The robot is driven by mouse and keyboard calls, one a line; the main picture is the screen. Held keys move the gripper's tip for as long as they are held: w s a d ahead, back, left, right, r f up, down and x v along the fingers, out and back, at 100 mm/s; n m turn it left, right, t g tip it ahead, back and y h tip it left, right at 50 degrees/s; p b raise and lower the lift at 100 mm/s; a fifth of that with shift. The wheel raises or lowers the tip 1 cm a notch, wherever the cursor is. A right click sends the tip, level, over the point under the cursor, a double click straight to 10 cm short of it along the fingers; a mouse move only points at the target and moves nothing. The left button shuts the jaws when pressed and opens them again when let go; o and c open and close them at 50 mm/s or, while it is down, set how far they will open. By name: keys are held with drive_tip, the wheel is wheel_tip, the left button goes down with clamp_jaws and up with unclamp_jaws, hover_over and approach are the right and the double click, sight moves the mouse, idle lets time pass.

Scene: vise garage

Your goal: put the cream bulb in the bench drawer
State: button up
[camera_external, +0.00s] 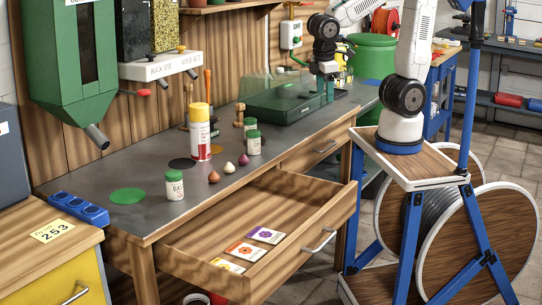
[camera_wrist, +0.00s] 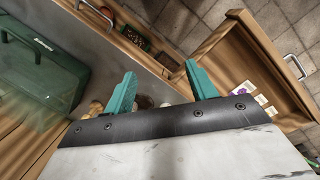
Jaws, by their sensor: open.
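The cream bulb (camera_external: 229,168) lies on the grey bench top near its front edge, between a brown bulb (camera_external: 214,177) and a dark red bulb (camera_external: 244,160). The bench drawer (camera_external: 330,215) is pulled open below the bulbs, with several seed packets inside; it also shows in the wrist view (camera_wrist: 262,45). My gripper (camera_external: 327,96) is open and empty, above the far right part of the bench by the green case, well away from the cream bulb. Its two teal fingers (camera_wrist: 160,68) are spread apart in the wrist view. I cannot make out the cream bulb there.
A spray can (camera_external: 200,132) and white-green jars (camera_external: 175,187) stand around the bulbs. A green case (camera_external: 285,100) lies at the back right of the bench; it also shows in the wrist view (camera_wrist: 40,65).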

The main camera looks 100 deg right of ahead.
drive_tip(key=w+a+f+m+h, duration=0.1)
drive_tip(key=w+a+f, duration=0.15)
drive_tip(key=w, duration=0.35)
drive_tip(key=w+a+f, duration=0.2)
drive_tip(key=w+f, duration=0.1)
drive_tip(key=w, duration=0.2)
drive_tip(key=m+t, duration=0.5)
drive_tip(key=m, duration=0.3)
approach(230, 163)
wheel_tip(230, 163, down, 2)
drive_tip(key=shift+g, duration=0.3)
drive_tip(key=x, duration=0.7)
drive_tip(key=shift+w+d+f, duration=0.2)
drive_tip(key=shift+w+d, duration=0.05)
drive_tip(key=shift+w, duration=0.3)
drive_tip(key=c, duration=1.1)
drive_tip(key=shift+r, duration=0.1)
